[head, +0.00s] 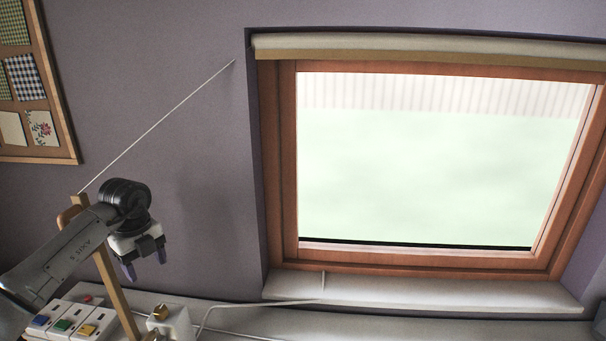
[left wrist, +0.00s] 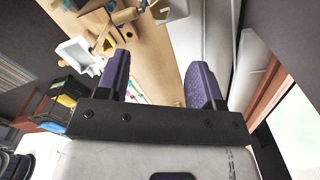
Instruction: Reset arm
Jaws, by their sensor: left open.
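My left gripper (head: 145,264) hangs in the air at the lower left of the head view, its purple fingers pointing down. In the left wrist view the two purple fingers of my left gripper (left wrist: 160,65) are wide apart with nothing between them. The gripper is open and empty. Beyond the fingers lies a wooden tabletop (left wrist: 157,50), seen from above. My right gripper is in neither view.
A wooden upright (head: 112,285) stands close to my left arm, with a thread running up from its top. White boxes with coloured buttons (head: 65,325) lie below. The window (head: 430,170) and its white sill (head: 420,292) are to the right.

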